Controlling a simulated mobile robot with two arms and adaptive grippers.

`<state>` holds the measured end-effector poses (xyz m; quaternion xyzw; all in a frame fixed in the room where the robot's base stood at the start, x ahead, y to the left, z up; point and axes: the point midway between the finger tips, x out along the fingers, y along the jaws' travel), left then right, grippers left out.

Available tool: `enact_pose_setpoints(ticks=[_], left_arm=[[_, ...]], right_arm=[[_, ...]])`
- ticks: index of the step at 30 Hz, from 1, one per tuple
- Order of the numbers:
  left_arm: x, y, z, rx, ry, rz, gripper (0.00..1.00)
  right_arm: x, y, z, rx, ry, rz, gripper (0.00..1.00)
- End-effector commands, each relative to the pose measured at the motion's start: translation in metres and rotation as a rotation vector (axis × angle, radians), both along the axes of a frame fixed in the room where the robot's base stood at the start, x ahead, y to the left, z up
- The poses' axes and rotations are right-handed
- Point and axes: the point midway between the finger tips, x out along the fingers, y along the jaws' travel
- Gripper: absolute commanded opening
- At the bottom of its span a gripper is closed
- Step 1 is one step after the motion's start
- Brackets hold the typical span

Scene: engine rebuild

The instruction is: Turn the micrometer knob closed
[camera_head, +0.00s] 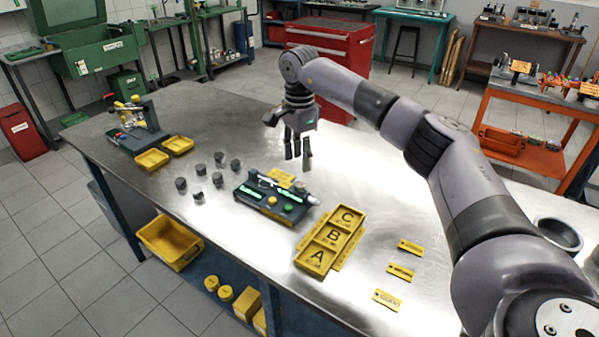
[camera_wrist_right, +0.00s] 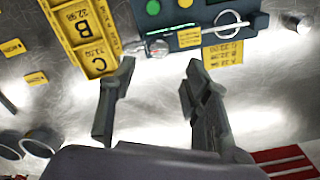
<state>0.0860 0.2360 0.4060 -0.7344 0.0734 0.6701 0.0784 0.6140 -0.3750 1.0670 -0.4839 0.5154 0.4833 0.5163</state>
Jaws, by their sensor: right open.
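The micrometer station (camera_head: 272,198) is a dark block with green strips and a yellow button, on the steel bench. Its silver micrometer knob (camera_head: 312,199) is at the right end. In the right wrist view, a rounded silver part that looks like the knob (camera_wrist_right: 158,48) shows just beyond the gap between my fingertips. The station body (camera_wrist_right: 180,12) and a pale ring (camera_wrist_right: 227,22) are behind it. My right gripper (camera_head: 299,156) is open and empty, pointing down above the bench behind the station. It also shows in the wrist view (camera_wrist_right: 160,72), not touching the knob.
A yellow tray marked A, B, C (camera_head: 330,240) lies right of the station. Several dark cylinders (camera_head: 199,170) stand to its left, near two yellow bins (camera_head: 152,160). Yellow tags (camera_head: 400,271) lie at the front right.

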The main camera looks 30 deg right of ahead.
Motion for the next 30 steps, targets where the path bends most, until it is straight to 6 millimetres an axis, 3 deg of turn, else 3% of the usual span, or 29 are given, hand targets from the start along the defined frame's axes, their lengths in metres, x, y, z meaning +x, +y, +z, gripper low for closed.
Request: enact_pose_setpoints(ticks=[3, 9, 30], left_arm=[[0.001, -0.001, 0.000, 0.000, -0.001, 0.000, 0.40], [0.001, -0.001, 0.000, -0.001, -0.001, 0.000, 0.40], [0.003, -0.001, 0.000, -0.001, -0.004, 0.000, 0.40]], right_arm=[[0.001, 0.001, 0.023, 0.001, -0.003, 0.001, 0.44], [0.000, 0.000, 0.041, 0.000, 0.000, 0.000, 0.44], [0.000, 0.000, 0.043, 0.000, 0.001, 0.000, 0.44]])
